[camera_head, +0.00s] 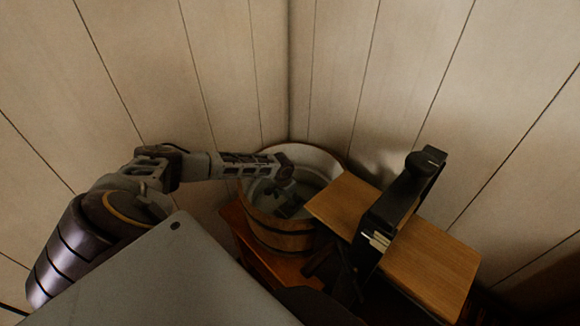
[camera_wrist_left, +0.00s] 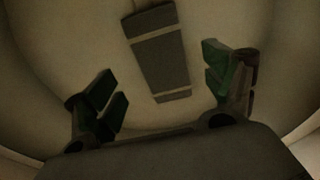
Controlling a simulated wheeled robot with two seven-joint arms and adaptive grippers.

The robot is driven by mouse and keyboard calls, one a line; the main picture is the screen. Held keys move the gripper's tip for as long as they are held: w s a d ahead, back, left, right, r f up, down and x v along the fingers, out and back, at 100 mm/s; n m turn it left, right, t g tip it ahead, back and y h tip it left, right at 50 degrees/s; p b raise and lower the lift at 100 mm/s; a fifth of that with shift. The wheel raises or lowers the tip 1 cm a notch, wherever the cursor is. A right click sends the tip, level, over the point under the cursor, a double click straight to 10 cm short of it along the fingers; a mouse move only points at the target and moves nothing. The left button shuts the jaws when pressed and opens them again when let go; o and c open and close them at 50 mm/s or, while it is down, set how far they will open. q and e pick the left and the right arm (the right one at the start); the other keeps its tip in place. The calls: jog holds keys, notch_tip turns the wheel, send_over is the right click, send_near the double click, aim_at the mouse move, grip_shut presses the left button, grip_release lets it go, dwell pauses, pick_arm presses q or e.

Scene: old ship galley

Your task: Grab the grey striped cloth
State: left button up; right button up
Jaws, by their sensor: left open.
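The grey striped cloth (camera_wrist_left: 162,58) shows in the left wrist view as a narrow flat strip with pale bands near its ends. It lies inside a pale-lined round wooden tub (camera_head: 278,240). My left gripper (camera_head: 290,205) reaches down into the tub in the head view. In the left wrist view its two fingers (camera_wrist_left: 163,85) are spread apart, one to each side of the cloth's lower end, with nothing held. The cloth cannot be made out clearly in the head view, where my gripper covers part of the tub's inside. My right gripper is not in view.
The tub stands on a reddish wooden stand (camera_head: 240,228) in a corner of planked walls (camera_head: 340,70). To its right is a wooden board (camera_head: 430,265) with a tall dark object (camera_head: 395,205) across it. The tub's wall rises around my gripper.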

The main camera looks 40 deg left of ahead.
aim_at(287, 209)
pick_arm(q)
jog(key=shift+w+a+f, duration=0.15)
jog(key=shift+f, duration=2.4)
jog(key=c, duration=1.1)
